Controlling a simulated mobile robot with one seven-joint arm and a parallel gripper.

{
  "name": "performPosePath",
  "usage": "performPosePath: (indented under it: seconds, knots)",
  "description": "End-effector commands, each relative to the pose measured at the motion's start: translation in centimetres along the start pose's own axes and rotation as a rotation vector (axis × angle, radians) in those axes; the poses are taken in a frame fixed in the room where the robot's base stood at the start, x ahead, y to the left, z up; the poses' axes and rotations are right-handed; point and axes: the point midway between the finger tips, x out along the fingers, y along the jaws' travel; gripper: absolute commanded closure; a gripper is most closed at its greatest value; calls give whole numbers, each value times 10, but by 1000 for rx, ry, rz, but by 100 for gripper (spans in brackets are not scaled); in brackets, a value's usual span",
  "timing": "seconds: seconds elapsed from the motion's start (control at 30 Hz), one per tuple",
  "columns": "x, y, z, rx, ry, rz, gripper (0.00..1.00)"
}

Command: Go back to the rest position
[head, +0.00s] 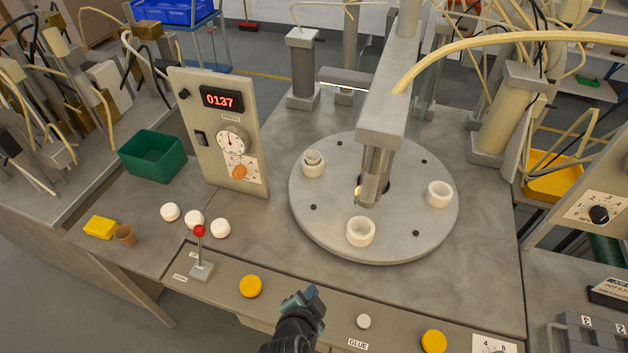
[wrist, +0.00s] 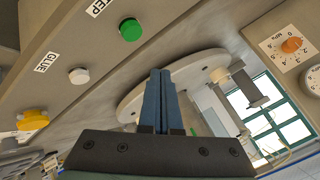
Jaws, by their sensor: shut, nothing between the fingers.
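My gripper (head: 311,294) is at the front edge of the bench in the head view, above the front panel and between a yellow button (head: 250,286) and a white button (head: 363,321). In the wrist view its two blue fingers (wrist: 160,92) are pressed together with nothing between them. The fingers point toward the round turntable (head: 410,238), which also shows in the wrist view (wrist: 133,103). The gripper appears apart from the bench and the buttons.
White ring-shaped holders (head: 361,232) stand on the turntable under a metal press head (head: 375,178). A red-knobbed lever (head: 199,232), white domes (head: 170,212), a green bin (head: 153,155) and an upright gauge panel (head: 217,130) stand left. A second yellow button (head: 433,341) is at front right.

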Motion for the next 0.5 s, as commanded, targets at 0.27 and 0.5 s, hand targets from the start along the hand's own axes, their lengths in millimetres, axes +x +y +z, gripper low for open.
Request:
performPosePath:
  seconds: [0.27,0.5]
  knots:
    - [-6,-27,-19,-18,28,-54,100]
    - [-61,-147,-114,-145,204,-310,100]
